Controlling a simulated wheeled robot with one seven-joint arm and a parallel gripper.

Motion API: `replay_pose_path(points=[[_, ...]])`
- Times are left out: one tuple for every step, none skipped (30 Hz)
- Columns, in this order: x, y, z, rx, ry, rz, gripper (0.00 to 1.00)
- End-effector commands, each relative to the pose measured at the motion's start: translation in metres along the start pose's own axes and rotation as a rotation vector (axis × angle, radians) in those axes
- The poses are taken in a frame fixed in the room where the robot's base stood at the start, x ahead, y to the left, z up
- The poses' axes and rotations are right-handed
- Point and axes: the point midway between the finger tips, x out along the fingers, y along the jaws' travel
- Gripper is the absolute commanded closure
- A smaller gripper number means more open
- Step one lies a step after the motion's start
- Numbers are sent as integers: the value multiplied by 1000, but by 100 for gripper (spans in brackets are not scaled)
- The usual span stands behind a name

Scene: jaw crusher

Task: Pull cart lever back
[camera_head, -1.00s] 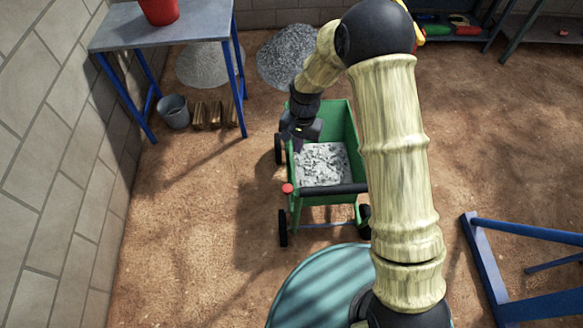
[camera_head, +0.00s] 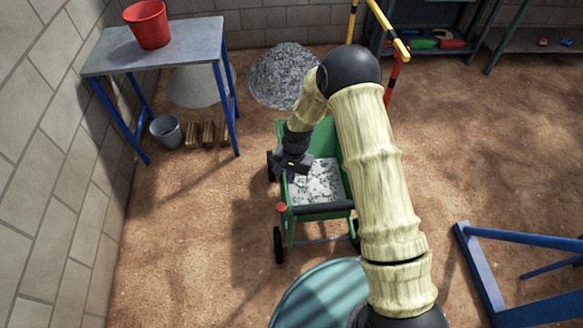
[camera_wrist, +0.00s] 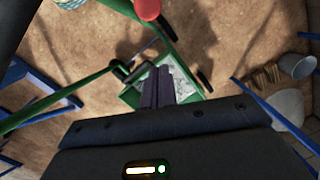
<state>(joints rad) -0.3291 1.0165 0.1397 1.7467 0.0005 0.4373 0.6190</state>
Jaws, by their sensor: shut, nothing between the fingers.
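The green cart (camera_head: 330,139) stands on the dirt floor with grey gravel (camera_head: 318,183) inside. A lever with a red knob (camera_head: 281,207) stands at its near left corner, beside the black handle bar (camera_head: 325,207). The red knob (camera_wrist: 147,9) and its green rod also show at the top of the wrist view. My gripper (camera_head: 290,176) is over the cart's left side, beyond the knob and apart from it. In the wrist view its dark fingers (camera_wrist: 157,72) are together and empty. My arm hides part of the cart's right side.
A grey table (camera_head: 155,52) with a red bucket (camera_head: 149,25) stands at the left. A metal bucket (camera_head: 166,131) and wooden blocks (camera_head: 207,134) lie near it. Gravel piles (camera_head: 282,75) lie behind the cart. A blue frame (camera_head: 485,275) stands at the right. Floor left of the cart is clear.

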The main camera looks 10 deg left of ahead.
Motion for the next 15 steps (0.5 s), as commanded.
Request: replay_pose_path(points=[[7, 0, 1, 0, -2, 1, 100], [12, 0, 1, 0, -3, 2, 100], [17, 0, 1, 1, -2, 1, 100], [22, 0, 1, 1, -2, 1, 100], [26, 0, 1, 2, -2, 1, 100], [32, 0, 1, 2, -3, 2, 100], [36, 0, 1, 2, -2, 1, 100], [40, 0, 1, 2, -2, 1, 100], [38, 0, 10, -1, -3, 2, 100], [38, 0, 15, -2, -2, 1, 100], [40, 0, 20, -3, -3, 2, 100], [41, 0, 25, -2, -2, 1, 100], [42, 0, 28, -1, -2, 1, 100], [43, 0, 31, -1, -1, 1, 100], [45, 0, 34, -1, -1, 1, 100]])
